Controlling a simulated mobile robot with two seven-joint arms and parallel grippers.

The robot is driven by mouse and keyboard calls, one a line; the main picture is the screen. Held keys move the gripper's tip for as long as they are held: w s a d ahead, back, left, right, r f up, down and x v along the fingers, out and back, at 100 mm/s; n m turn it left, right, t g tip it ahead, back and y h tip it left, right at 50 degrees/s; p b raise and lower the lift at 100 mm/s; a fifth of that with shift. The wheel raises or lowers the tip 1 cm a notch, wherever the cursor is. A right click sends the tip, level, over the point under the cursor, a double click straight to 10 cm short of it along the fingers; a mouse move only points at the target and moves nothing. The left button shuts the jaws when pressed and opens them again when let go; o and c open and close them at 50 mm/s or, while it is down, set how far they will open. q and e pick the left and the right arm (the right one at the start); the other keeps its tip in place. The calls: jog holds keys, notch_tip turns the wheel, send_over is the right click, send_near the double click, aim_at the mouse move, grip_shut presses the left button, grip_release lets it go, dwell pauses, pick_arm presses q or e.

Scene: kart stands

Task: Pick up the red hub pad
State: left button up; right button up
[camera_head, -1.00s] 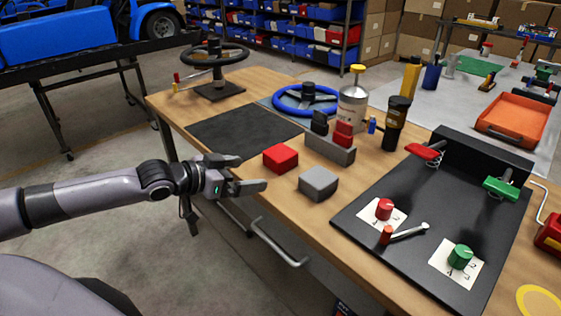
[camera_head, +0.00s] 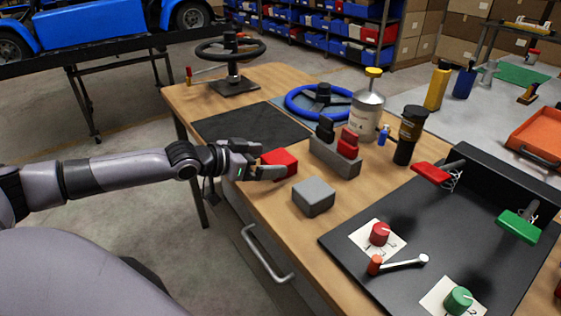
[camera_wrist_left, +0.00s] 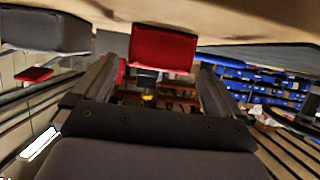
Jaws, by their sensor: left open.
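The red hub pad (camera_head: 284,159) is a small red block on the wooden tabletop near its front left edge. My left gripper (camera_head: 266,161) is open right at its left side, with one finger on the far side and the other along the near side, partly covering it. In the left wrist view the red pad (camera_wrist_left: 163,48) shows just beyond and between the spread fingertips (camera_wrist_left: 158,70). I cannot tell whether a finger touches it. My right gripper is not in view.
A grey block (camera_head: 314,197) sits just right of the red pad. A grey holder (camera_head: 335,160) with black and red pieces stands behind. A dark mat (camera_head: 250,130) lies behind left, near a blue steering wheel (camera_head: 290,103). A black panel (camera_head: 400,225) with knobs fills the right.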

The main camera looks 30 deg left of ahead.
aim_at(274, 159)
pick_arm(q)
jog(key=shift+x, duration=2.75)
jog(key=shift+d, duration=0.1)
jog(key=c, duration=0.9)
